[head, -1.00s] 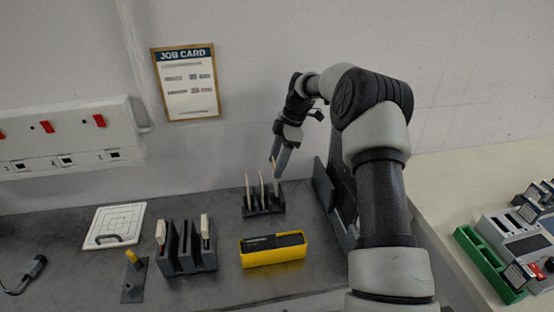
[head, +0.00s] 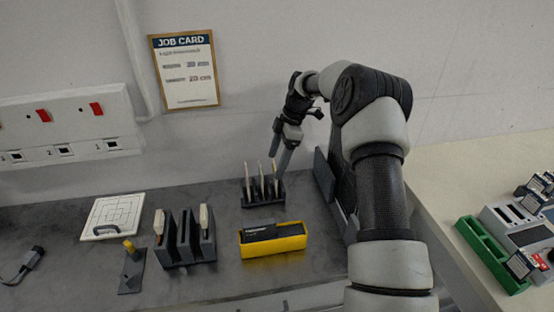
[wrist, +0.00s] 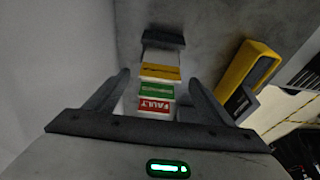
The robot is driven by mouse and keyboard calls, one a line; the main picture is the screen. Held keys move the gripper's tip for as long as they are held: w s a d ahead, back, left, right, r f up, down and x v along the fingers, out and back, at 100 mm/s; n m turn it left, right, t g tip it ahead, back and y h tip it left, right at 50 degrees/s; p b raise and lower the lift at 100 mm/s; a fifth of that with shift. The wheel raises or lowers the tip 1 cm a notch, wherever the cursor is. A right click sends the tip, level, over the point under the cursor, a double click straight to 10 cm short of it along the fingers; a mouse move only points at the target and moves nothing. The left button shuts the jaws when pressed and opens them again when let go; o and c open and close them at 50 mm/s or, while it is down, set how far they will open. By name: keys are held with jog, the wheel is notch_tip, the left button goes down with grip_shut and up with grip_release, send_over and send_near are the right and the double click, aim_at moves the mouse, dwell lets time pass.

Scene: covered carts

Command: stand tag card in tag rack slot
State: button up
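The tag rack (head: 262,203) is a small dark rack on the grey bench, with three thin upright cards in it. In the wrist view the cards show yellow (wrist: 160,72), green (wrist: 157,92) and red marked FAULT (wrist: 154,105), in a row. The red card is nearest my wrist. My gripper (head: 279,165) is just above the right end of the rack. In the wrist view its fingers (wrist: 158,80) are spread, with gaps on both sides of the red card. How deep each card sits in its slot is hidden.
A yellow box (head: 272,248) stands in front of the rack. A larger dark rack (head: 184,255) with pale-topped pieces, a small peg stand (head: 132,278) and a white square plate (head: 113,208) are left. A dark upright panel (head: 325,182) stands close on the right. The wall is behind.

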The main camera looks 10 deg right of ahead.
jog(key=v, duration=1.7)
jog(key=shift+r, duration=0.2)
jog(key=shift+d, duration=0.1)
jog(key=s+a+r+m+t+h, duration=0.1)
jog(key=s+a+r+m+h, duration=0.2)
jog(key=s+r, duration=0.45)
jog(key=s+a+r+m+t, duration=0.1)
jog(key=s+a+r+m, duration=0.25)
jog(key=s+r, duration=0.35)
jog(key=s+f+m+t, duration=0.1)
jog(key=s+f+m, duration=0.2)
jog(key=s, duration=0.9)
jog(key=s+f+m+t+p, duration=0.1)
jog(key=s+f+m, duration=0.3)
jog(key=s+m, duration=0.4)
jog(key=s+t, duration=0.1)
jog(key=s, duration=0.3)
jog(key=shift+s+d+t, duration=0.25)
jog(key=shift+d+t, duration=0.05)
